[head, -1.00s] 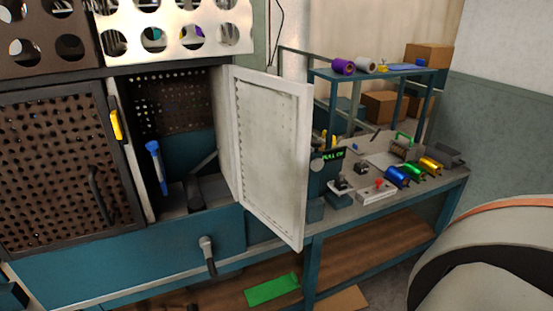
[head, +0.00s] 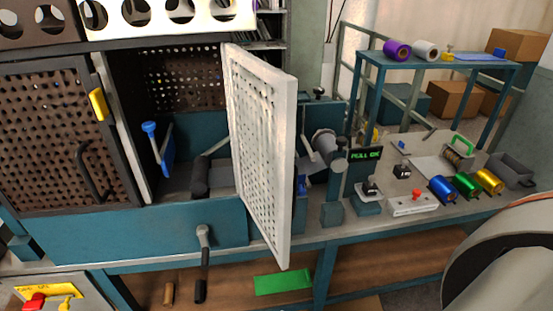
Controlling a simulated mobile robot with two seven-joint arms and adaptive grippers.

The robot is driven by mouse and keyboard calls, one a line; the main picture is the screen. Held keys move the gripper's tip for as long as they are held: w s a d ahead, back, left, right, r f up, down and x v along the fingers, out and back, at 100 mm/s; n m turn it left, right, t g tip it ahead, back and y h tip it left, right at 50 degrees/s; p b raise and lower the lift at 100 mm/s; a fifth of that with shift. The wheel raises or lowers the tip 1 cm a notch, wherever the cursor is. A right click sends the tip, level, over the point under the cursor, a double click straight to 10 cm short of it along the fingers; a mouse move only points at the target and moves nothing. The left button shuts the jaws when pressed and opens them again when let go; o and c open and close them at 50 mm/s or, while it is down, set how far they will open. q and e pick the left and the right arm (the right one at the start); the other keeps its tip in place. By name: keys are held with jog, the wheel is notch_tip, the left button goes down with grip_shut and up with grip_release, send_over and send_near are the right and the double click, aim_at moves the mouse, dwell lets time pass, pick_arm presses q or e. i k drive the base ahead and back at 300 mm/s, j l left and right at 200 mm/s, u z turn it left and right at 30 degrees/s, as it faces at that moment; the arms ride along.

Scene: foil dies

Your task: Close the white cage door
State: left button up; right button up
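The white cage door (head: 262,150) is a perforated panel in the middle of the head view. It stands open, swung out toward me from the cage opening, with its free edge nearest me. The opening to its left shows a dark perforated back wall (head: 185,80), a blue-handled lever (head: 158,147) and a dark roller (head: 201,177). No gripper is in view, and nothing is seen touching the door. A large pale rounded part, likely mine, fills the lower right corner.
A dark perforated door (head: 62,135) with a yellow latch (head: 98,104) is at the left. A crank handle (head: 204,240) sticks out below the opening. A shelf (head: 440,63) stands behind.

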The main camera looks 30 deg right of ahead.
aim_at(278, 137)
jog(key=l+u, duration=0.15)
jog(key=l, duration=0.65)
jog(key=k+l+u, duration=0.2)
jog(key=l, duration=0.55)
jog(key=i, duration=0.1)
